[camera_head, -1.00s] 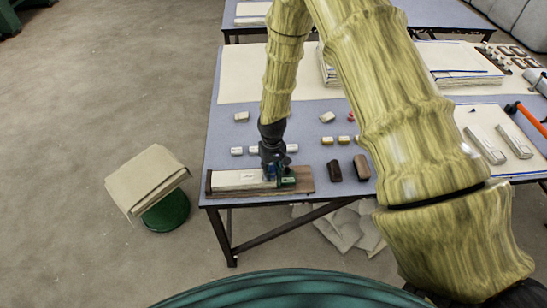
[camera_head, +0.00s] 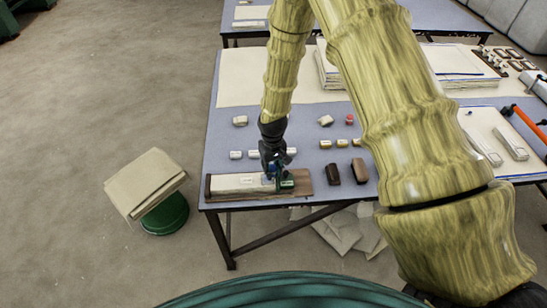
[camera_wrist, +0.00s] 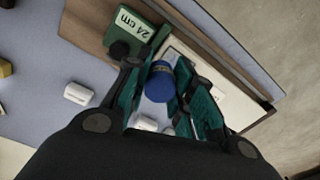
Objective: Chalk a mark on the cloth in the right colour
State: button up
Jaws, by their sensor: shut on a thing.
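My gripper (camera_wrist: 160,98) is shut on a short blue chalk (camera_wrist: 161,82), held between its green fingers. In the head view my gripper (camera_head: 273,178) is low over the right part of a long wooden board (camera_head: 305,183) at the table's near edge. A cream cloth strip (camera_head: 232,184) lies along this board. A green block (camera_wrist: 136,33) marked "24 cm" sits at the strip's end, close beside the fingers. I cannot tell whether the chalk touches the cloth, and I see no mark on it.
Small white pieces (camera_head: 236,155) and yellowish pieces (camera_head: 342,143) stand in a row behind the board. A red piece (camera_head: 350,120) lies further back. Two dark brown blocks (camera_head: 333,174) stand right of the board. A cloth-topped green stool (camera_head: 165,214) stands left of the table.

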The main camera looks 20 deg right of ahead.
aim_at(273, 167)
jog(key=shift+s+r+p, duration=0.1)
jog(key=shift+r+p, duration=1.5)
jog(key=shift+r, duration=1.25)
jog(key=shift+f, duration=0.1)
